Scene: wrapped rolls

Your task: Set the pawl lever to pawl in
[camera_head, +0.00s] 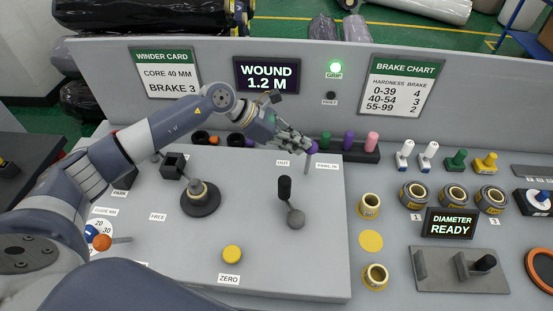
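The pawl lever (312,148) has a purple ball knob on a thin stem. It stands at the back of the grey panel (250,265), close to the "PAWL IN" label (327,166) and right of the "OUT" label (283,163). My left gripper (303,145) reaches in from the left, and its fingertips are at the purple knob. The fingers overlap the knob's left side, and I cannot tell whether they grip it or only touch it. My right gripper is not in view.
A black-handled lever (285,188) stands in front of the pawl lever. A black round knob (200,198) and a yellow ZERO button (232,254) are on the panel. Coloured pegs (348,141) stand in a rack behind right. The display (450,223) reads "DIAMETER READY".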

